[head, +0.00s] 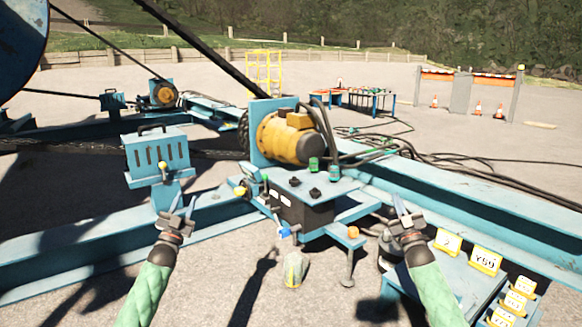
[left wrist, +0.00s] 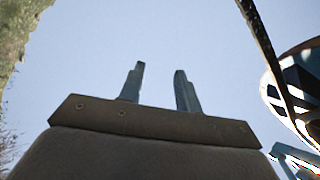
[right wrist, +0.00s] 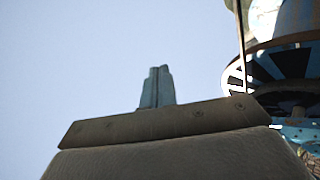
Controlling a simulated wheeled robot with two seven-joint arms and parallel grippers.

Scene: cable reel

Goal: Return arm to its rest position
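My left gripper (head: 184,200) is raised at the lower left of the head view, in front of the blue frame. In the left wrist view its two fingers (left wrist: 159,80) stand apart with only sky between them, so it is open and empty. My right gripper (head: 401,204) is raised to the right of the control box in the head view. In the right wrist view its fingers (right wrist: 158,80) are pressed together with nothing visible between them. Neither gripper visibly holds anything.
A control box (head: 300,203) with knobs and levers and a yellow motor (head: 287,138) stand between my arms. A blue slotted box (head: 158,153) is at left. Yellow numbered tags (head: 485,261) lie at lower right. Black cables (head: 440,163) run along the blue beam (head: 465,210).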

